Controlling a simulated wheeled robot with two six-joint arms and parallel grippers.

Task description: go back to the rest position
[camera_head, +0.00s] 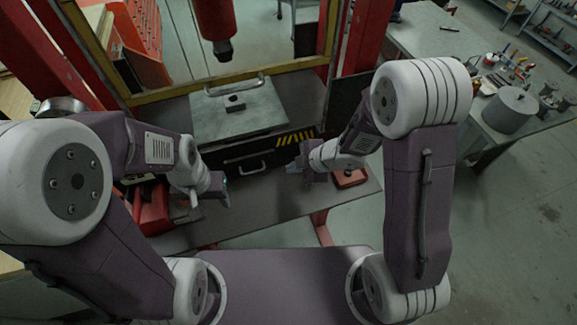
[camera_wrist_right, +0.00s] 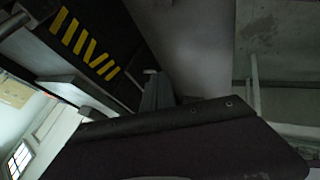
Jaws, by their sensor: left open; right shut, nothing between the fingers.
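My left gripper (camera_head: 224,190) is in the head view, left of the middle, above the dark bench and beside red things. It is open, and I see nothing held in it. My right gripper (camera_head: 294,167) is in the head view, in front of the bench's right part, close to the yellow-and-black stripes (camera_head: 295,139). It is shut and empty. The stripes also show in the right wrist view (camera_wrist_right: 86,42), at the upper left.
A small red box (camera_head: 349,178) lies on the dark bench (camera_head: 262,205) beside my right arm. A side table (camera_head: 430,35) with a metal pot (camera_head: 510,108) stands at right.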

